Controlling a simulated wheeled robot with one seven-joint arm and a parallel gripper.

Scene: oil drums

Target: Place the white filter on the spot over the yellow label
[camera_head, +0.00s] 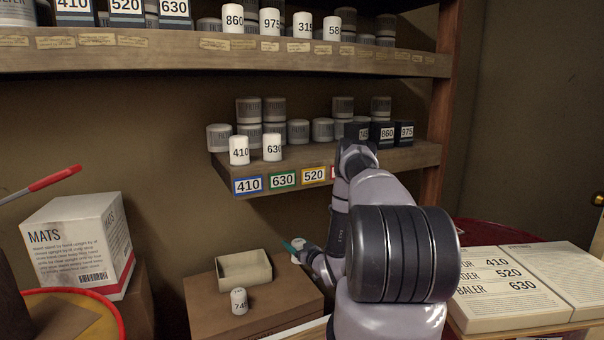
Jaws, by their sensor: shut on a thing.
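My gripper (296,247) has teal fingertips and is low, above the right end of a cardboard box. It is shut on a small white filter (299,243), whose number I cannot read. The yellow label (314,175), marked 520, is on the front edge of the lower shelf (400,159). The shelf spot above it looks bare at the front. White filters 410 (239,150) and 630 (272,147) stand over the blue label (248,185) and green label (283,179). My arm partly hides a red-edged label (334,172).
A white filter (239,301) stands on the cardboard box (205,296) in front of a beige tray (244,270). Grey filters (298,131) line the shelf's back; black boxes (382,133) stand at its right. The upper shelf (150,52) overhangs. An open book (500,285) lies right.

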